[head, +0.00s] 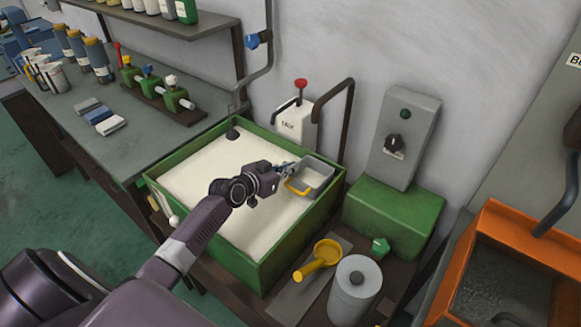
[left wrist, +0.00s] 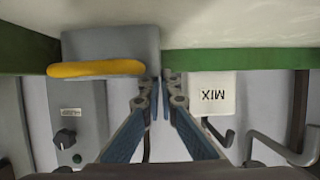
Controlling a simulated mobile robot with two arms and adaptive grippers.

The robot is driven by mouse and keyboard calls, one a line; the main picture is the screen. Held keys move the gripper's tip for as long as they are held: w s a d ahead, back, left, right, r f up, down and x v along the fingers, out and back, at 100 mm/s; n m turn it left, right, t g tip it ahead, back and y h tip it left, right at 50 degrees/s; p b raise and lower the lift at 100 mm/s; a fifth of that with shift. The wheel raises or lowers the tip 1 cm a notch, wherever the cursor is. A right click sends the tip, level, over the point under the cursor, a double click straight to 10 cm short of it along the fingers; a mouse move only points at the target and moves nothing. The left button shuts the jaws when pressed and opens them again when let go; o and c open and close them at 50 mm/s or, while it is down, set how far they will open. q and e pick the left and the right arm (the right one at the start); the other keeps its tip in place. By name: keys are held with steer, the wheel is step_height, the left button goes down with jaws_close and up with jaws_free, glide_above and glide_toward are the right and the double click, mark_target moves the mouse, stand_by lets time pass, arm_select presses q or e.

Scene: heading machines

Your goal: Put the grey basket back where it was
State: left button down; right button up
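The grey basket (head: 320,171) with a yellow handle (head: 299,188) is at the back right corner of the green tank (head: 255,273), over or in the pale liquid (head: 210,165). I cannot tell if it touches the liquid. My left gripper (head: 291,168) reaches across the tank to the basket's left side. In the left wrist view the basket (left wrist: 115,42) and its yellow handle (left wrist: 95,69) show upside down. The left fingers (left wrist: 162,80) are nearly together at the edge of the basket's wall, with the thin wall seemingly between them. My right gripper is not in view.
A white MIX box (head: 297,122) with a red knob and a bent dark pipe (head: 349,90) stand behind the tank. A grey control box (head: 403,130) is right of it. An orange bin (head: 500,225) is far right.

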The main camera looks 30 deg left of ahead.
arm_select(q)
steer(key=shift+f, duration=0.1)
steer(key=c, duration=2.2)
jaws_free()
steer(key=shift+o, duration=0.2)
steer(key=shift+r, duration=0.25)
steer(key=shift+s+a, duration=0.1)
steer(key=shift+s, duration=0.25)
steer(key=b+v, duration=0.1)
steer(key=v, duration=1)
steer(key=shift+s, duration=0.15)
steer(key=shift+r, duration=0.25)
